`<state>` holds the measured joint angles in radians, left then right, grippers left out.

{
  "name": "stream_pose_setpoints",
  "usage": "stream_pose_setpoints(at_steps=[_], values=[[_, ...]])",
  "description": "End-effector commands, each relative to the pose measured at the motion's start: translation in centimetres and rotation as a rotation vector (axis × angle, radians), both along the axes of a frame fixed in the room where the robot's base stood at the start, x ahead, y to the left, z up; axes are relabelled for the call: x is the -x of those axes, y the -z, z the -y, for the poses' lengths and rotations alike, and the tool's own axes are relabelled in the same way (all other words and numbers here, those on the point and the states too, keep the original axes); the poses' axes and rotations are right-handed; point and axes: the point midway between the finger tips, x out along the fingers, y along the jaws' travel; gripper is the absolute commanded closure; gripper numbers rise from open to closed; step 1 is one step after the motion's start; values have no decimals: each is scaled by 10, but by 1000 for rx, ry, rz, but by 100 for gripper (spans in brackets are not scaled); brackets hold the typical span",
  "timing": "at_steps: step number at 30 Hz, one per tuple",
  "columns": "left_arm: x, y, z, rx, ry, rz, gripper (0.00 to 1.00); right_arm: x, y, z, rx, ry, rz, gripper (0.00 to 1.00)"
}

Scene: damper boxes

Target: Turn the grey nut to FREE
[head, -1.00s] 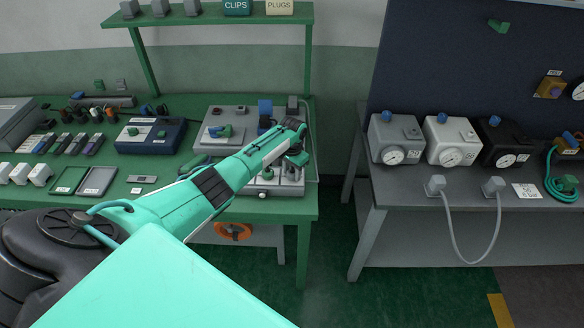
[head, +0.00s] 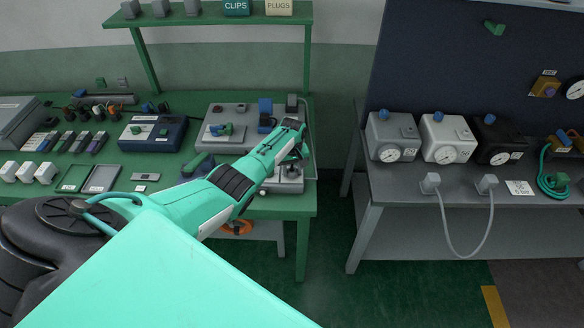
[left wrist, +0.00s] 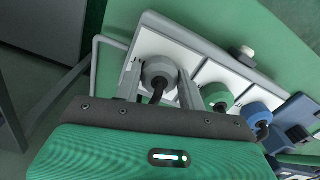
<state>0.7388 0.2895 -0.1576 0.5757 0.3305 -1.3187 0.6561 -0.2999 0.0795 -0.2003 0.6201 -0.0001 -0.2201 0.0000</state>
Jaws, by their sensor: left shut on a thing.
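The grey nut (left wrist: 158,68) sits on a black cable at the left end of a row of nuts on a pale panel in the left wrist view. My left gripper (left wrist: 158,84) has one finger on each side of it and is shut on it. In the head view my left gripper (head: 299,153) is over the right end of the green bench and hides the nut. A green nut (left wrist: 217,95) and a blue nut (left wrist: 257,113) stand beside the grey one. No FREE marking is legible. My right gripper is not in view.
The grey device board (head: 228,112) carries blue and green parts on the green bench (head: 180,205). A bent metal rail (head: 314,150) stands at its right edge. A second table (head: 440,186) with dial boxes is to the right, across an open floor gap.

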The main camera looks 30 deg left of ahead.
Motion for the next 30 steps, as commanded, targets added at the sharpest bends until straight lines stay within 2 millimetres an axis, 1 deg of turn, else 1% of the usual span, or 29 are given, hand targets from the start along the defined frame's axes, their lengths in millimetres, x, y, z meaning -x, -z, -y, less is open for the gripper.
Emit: stream_pose_setpoints(at_steps=[1, 9, 18, 24, 30], values=[[-1, -2, 0, 1, -45, 1, 83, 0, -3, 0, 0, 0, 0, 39], [-1, -2, 1, 1, -299, 1, 83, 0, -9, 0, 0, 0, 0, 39], [-2, -2, 1, 1, -539, 3, 83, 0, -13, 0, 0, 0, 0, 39], [-2, -1, 0, -1, -647, 3, 83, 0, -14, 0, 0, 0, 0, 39], [-3, -1, 0, -1, -706, 3, 83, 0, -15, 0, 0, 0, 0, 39]])
